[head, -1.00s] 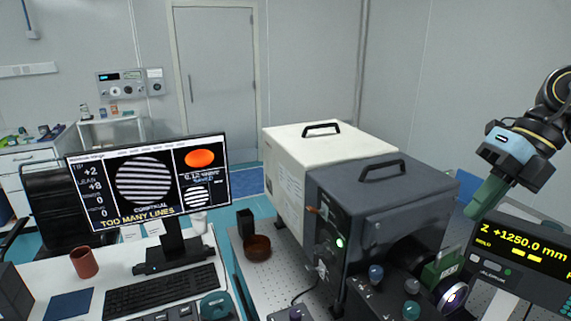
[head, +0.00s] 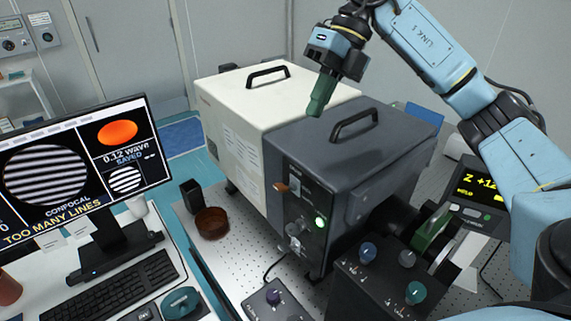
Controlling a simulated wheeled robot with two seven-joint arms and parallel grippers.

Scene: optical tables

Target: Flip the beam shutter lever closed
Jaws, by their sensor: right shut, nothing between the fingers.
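The beam shutter lever seems to be the small orange-brown lever (head: 281,187) on the front panel of the dark grey box (head: 345,175). It sticks out to the left, near the panel's upper left; its label is too small to read. A green lamp (head: 320,223) glows lower on the same panel. My right gripper (head: 317,109), with green fingers, is shut and empty. It points down, and in the picture it lies over the back edge of the grey box, above and right of the lever, apart from it. My left gripper is out of view.
A cream box (head: 235,130) with a black handle stands behind the grey box. A brown bowl (head: 211,223) and a small black holder (head: 192,194) sit on the perforated table left of the panel. A knob box (head: 385,275) stands at front right. The monitor (head: 85,165) is at left.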

